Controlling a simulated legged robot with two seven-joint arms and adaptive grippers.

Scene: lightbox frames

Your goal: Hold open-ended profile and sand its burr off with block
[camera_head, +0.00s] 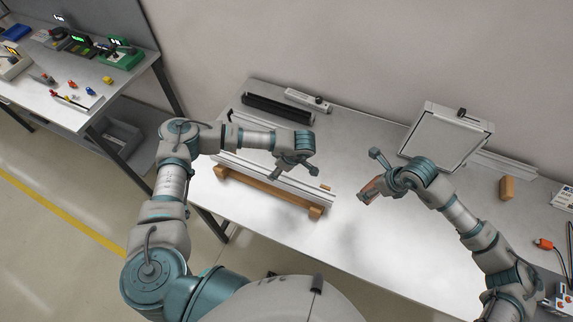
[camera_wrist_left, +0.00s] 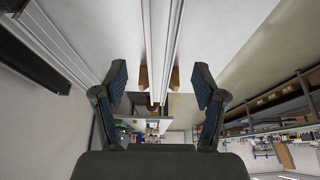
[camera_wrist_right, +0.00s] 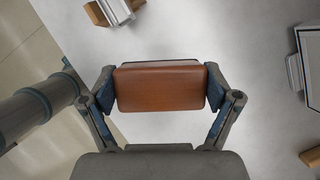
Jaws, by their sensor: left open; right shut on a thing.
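The long silver profile (camera_head: 285,183) lies across wooden supports (camera_head: 316,212) near the front left of the table. It also shows in the left wrist view (camera_wrist_left: 160,50), running lengthwise between the fingers. My left gripper (camera_head: 300,168) is open above the profile, with one finger on each side and gaps to both. My right gripper (camera_wrist_right: 160,88) is shut on a reddish-brown sanding block (camera_wrist_right: 160,92), held across both fingers. In the head view the block (camera_head: 371,189) is above the table, right of the profile's end and apart from it. I cannot make out the burr.
A black channel (camera_head: 277,110) and a pale bar (camera_head: 308,100) lie at the back left. A white square frame (camera_head: 445,136) stands at the back right. A small wooden block (camera_head: 507,188) is farther right. The front middle of the table is clear.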

